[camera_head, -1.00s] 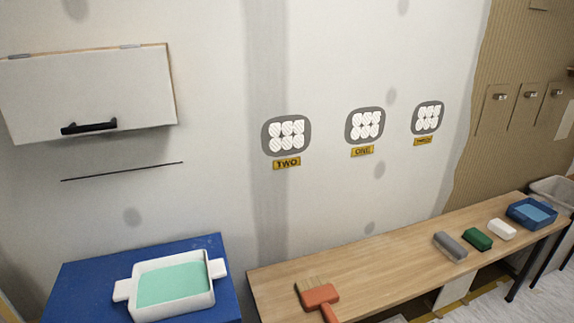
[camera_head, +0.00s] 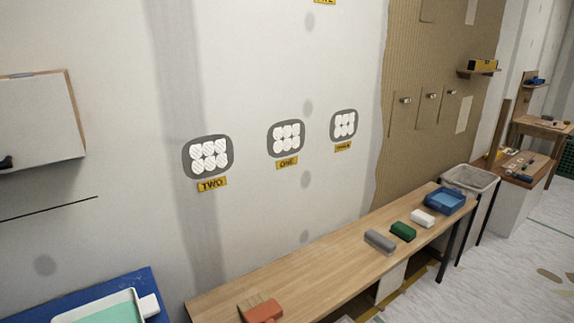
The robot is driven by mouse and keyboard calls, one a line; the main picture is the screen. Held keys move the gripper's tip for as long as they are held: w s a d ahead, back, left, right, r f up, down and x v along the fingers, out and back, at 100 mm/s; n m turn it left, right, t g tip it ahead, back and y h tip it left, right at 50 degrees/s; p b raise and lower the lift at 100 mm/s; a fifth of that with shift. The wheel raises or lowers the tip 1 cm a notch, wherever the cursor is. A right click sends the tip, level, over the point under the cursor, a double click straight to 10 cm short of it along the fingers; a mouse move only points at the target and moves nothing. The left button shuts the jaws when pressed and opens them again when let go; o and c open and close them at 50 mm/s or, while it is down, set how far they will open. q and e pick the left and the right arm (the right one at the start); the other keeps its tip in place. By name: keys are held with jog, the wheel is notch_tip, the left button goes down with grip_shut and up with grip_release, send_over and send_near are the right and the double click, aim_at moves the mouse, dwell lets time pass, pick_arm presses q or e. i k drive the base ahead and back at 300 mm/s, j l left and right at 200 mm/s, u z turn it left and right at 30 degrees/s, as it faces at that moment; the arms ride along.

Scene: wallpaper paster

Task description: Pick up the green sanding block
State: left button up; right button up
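The green sanding block (camera_head: 403,231) lies on the long wooden bench (camera_head: 322,252), toward its right part. A grey block (camera_head: 380,240) lies just left of it and a white block (camera_head: 423,218) just right of it, with small gaps between them. Neither of my grippers is in view.
A blue tray (camera_head: 445,200) stands at the bench's right end, with a grey bin (camera_head: 470,180) beyond. An orange-handled brush (camera_head: 263,311) lies at the near left end. A blue table (camera_head: 140,283) with a white tray (camera_head: 148,306) stands at lower left. Floor is open at right.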

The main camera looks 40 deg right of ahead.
aim_at(407, 232)
jog(key=z, duration=1.95)
